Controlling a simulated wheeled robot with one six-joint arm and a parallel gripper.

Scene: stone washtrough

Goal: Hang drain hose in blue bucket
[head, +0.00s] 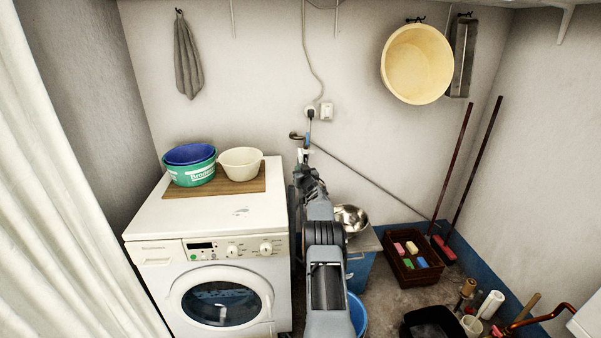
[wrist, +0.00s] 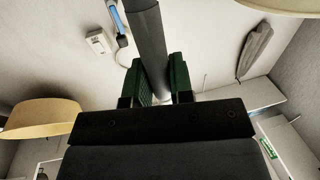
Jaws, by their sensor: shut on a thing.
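The drain hose (wrist: 148,40) is a grey tube between the green finger pads of my gripper (wrist: 161,80) in the wrist view. My gripper (head: 304,155) is shut on it, raised in front of the back wall near the socket in the head view. The hose end appears as a short dark crook (head: 297,135) just above the gripper there; the rest of the hose is mostly hidden by my arm. The blue bucket (head: 358,314) stands on the floor at bottom centre, partly hidden behind my arm. The gripper is well above and behind it.
A washing machine (head: 215,215) stands left of my arm, with bowls on a wooden board (head: 250,183). A steel bowl (head: 350,218) is close on the right. A brown crate (head: 412,266) and a black tub (head: 432,322) occupy the right floor. A yellow basin (head: 417,64) hangs above.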

